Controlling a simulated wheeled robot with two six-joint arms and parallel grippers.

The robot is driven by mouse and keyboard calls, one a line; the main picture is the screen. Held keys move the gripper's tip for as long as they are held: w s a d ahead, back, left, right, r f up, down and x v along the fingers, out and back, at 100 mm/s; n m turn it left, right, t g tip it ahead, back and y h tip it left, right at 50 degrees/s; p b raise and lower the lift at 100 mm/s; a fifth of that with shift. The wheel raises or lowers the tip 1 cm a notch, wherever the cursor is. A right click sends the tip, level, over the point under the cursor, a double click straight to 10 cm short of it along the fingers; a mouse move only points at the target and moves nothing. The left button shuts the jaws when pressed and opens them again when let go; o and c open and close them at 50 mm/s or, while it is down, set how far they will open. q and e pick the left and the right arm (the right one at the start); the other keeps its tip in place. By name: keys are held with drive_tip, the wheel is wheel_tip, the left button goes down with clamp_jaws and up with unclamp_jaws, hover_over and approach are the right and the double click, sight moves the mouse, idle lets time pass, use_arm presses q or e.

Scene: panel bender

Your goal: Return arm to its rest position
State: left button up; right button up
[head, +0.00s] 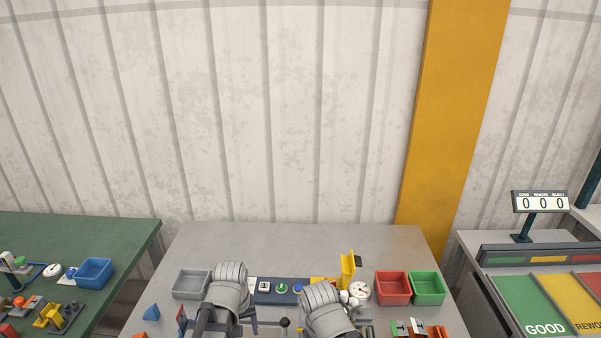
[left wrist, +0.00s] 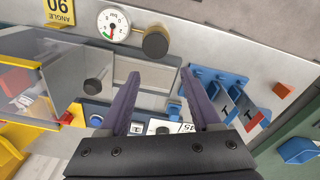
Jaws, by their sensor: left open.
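My left arm (head: 228,290) reaches over the grey table in the head view; its gripper is mostly hidden there by the arm. In the left wrist view my left gripper (left wrist: 160,74) is open, with two purple fingers apart and nothing between them. Beyond the fingers is a grey panel with a pale window. My right arm (head: 325,305) is bent over the table to the right of the left one. Its gripper does not show.
The left wrist view shows a round gauge (left wrist: 112,24), a black knob (left wrist: 155,42), a clear guard (left wrist: 58,80) and a blue rack (left wrist: 208,76). On the table stand grey (head: 190,283), red (head: 392,287) and green (head: 427,287) bins. A green table (head: 90,240) is left.

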use_arm(q)
drive_tip(key=s+d+m+y, duration=0.1)
drive_tip(key=s+d+m, duration=0.6)
drive_tip(key=d, duration=0.2)
drive_tip(key=shift+s+g, duration=0.3)
drive_tip(key=shift+g, duration=0.1)
drive_tip(key=shift+a, duration=0.1)
